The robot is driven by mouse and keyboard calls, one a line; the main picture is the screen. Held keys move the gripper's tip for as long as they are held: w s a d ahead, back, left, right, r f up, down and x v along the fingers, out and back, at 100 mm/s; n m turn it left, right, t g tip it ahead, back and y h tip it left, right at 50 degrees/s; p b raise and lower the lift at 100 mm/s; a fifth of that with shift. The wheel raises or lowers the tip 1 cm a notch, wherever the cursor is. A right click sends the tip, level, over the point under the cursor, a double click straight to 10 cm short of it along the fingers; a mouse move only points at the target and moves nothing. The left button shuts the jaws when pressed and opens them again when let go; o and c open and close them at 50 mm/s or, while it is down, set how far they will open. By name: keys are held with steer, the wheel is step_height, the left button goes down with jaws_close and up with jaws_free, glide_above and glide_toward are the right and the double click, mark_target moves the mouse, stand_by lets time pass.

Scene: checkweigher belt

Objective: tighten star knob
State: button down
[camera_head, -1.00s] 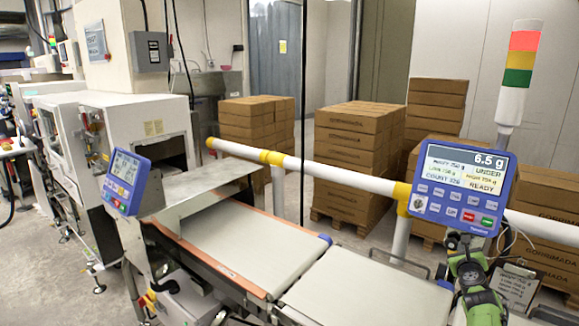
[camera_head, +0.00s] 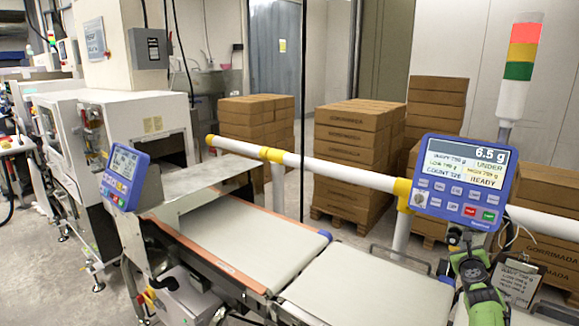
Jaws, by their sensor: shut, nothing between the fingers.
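The blue display terminal (camera_head: 462,182) at the right is fixed by a yellow clamp (camera_head: 403,190) to the white rail. Its screen reads 6.5 g and UNDER. I cannot make out the star knob; it may be hidden behind the terminal or by my gripper. My gripper (camera_head: 456,239) is just under the lower edge of the terminal, with my green wrist below it. The fingers are small and dark, shut with nothing between them. Whether they touch anything under the terminal cannot be told.
The white rail (camera_head: 335,172) runs above the conveyor belt (camera_head: 365,285). A signal tower (camera_head: 519,80) stands behind the terminal. Thin cables and a hanging tag board (camera_head: 514,281) are close right of my gripper. Stacked cartons (camera_head: 350,150) stand behind. A second display (camera_head: 124,176) is at the left.

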steer(key=b+v, duration=0.4)
steer(key=v, duration=0.2)
steer(key=shift+a+f, duration=0.25)
steer(key=shift+f, duration=0.05)
steer(key=shift+w, duration=0.1)
